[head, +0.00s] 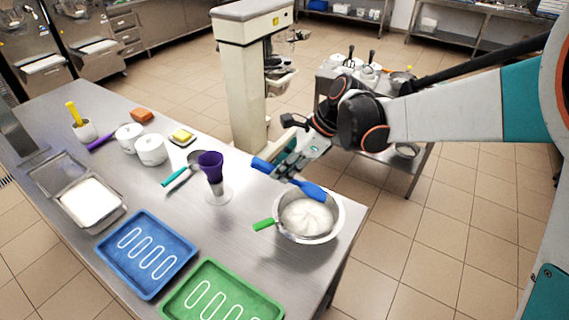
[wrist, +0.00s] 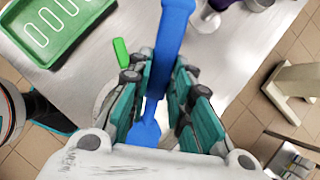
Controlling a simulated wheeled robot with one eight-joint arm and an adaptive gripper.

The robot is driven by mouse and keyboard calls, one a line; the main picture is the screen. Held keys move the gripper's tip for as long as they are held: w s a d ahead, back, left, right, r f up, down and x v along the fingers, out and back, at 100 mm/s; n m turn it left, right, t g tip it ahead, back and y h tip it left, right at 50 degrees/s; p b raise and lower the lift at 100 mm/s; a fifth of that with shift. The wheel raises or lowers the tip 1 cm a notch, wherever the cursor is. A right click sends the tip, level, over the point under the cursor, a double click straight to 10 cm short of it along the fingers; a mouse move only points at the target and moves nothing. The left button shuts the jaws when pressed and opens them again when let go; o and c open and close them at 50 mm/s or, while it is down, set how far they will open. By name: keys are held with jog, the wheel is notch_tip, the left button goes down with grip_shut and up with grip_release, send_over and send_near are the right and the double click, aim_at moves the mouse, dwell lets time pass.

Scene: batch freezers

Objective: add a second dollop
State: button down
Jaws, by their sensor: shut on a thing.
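My gripper (head: 287,170) is shut on a blue spatula, whose broad end (head: 311,190) is at the far rim of the steel bowl (head: 337,221). I cannot tell whether it touches the bowl. In the wrist view the spatula (wrist: 174,30) runs between the fingers (wrist: 163,85). No cream shows on its visible faces. A purple piping bag (head: 211,166) stands open end up in a clear holder (head: 219,194), left of the bowl.
Blue (head: 147,252) and green (head: 222,295) trays with oblong outlines lie along the near side of the steel table. A teal-handled scoop (head: 176,178), white pots (head: 151,150) and a white-filled pan (head: 91,203) stand further left. A pale column (head: 245,80) rises behind the table.

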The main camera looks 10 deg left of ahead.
aim_at(294, 179)
jog(key=shift+a+f+b, duration=0.2)
jog(key=shift+f+b, duration=0.5)
jog(key=shift+f, duration=0.4)
jog(key=shift+a+f+b, duration=0.2)
jog(key=shift+f+b, duration=0.45)
jog(key=shift+f, duration=0.45)
jog(key=shift+w+d+f+b, duration=0.7)
jog(key=shift+d+f+b, duration=1.15)
jog(key=shift+d+f, duration=1.7)
jog(key=shift+h, duration=0.5)
jog(key=shift+s+a+r+p, duration=0.1)
jog(key=shift+a+r+p, duration=0.25)
jog(key=shift+r+p, duration=0.6)
jog(key=shift+s+a+r+p, duration=0.1)
jog(key=shift+a+r+p, duration=0.35)
jog(key=shift+r, duration=0.8)
jog(key=shift+s+a+r+p, duration=0.1)
jog(key=shift+a+r+p, duration=0.15)
jog(key=shift+r+p, duration=0.75)
jog(key=shift+s+a+r+t+h, duration=0.15)
jog(key=shift+a+t+h, duration=0.15)
jog(key=shift+a+h, duration=0.5)
jog(key=shift+s+a+h+p, duration=0.2)
jog(key=shift+a+h+p, duration=0.2)
jog(key=shift+a+h, duration=0.7)
